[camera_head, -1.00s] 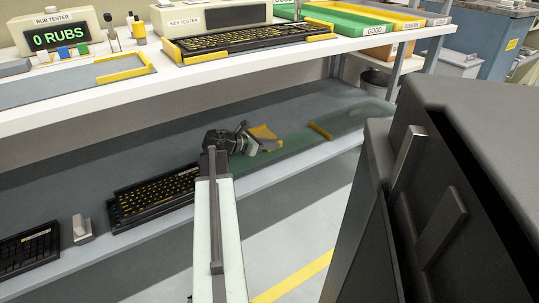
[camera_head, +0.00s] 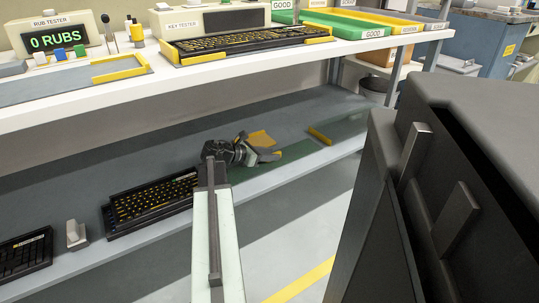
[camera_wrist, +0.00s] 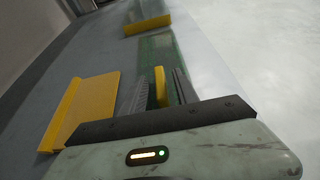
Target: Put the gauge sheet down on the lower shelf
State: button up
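The gauge sheet (camera_head: 298,150) is a long, see-through green strip lying along the front of the lower shelf (camera_head: 75,176), to the right of the keyboard there. In the wrist view the sheet (camera_wrist: 158,52) runs away from my gripper, and its upright yellow tab (camera_wrist: 160,86) stands between my fingers. My gripper (camera_wrist: 160,88) is low over the sheet's near end, with narrow gaps showing on both sides of the tab, so it looks open. It also shows in the head view (camera_head: 264,150). My arm hides part of the sheet's left end.
Yellow corner pieces stand on the lower shelf, one behind my gripper (camera_head: 261,139) and one farther right (camera_head: 320,136). A dark keyboard (camera_head: 150,205) and a grey block (camera_head: 76,235) lie to the left. The upper shelf (camera_head: 130,98) overhangs, carrying testers and trays.

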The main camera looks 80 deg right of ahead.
jog(key=p+v, duration=0.4)
jog(key=v, duration=0.7)
jog(key=shift+r, duration=0.1)
jog(key=shift+w+a, duration=0.25)
jog(key=shift+w, duration=0.05)
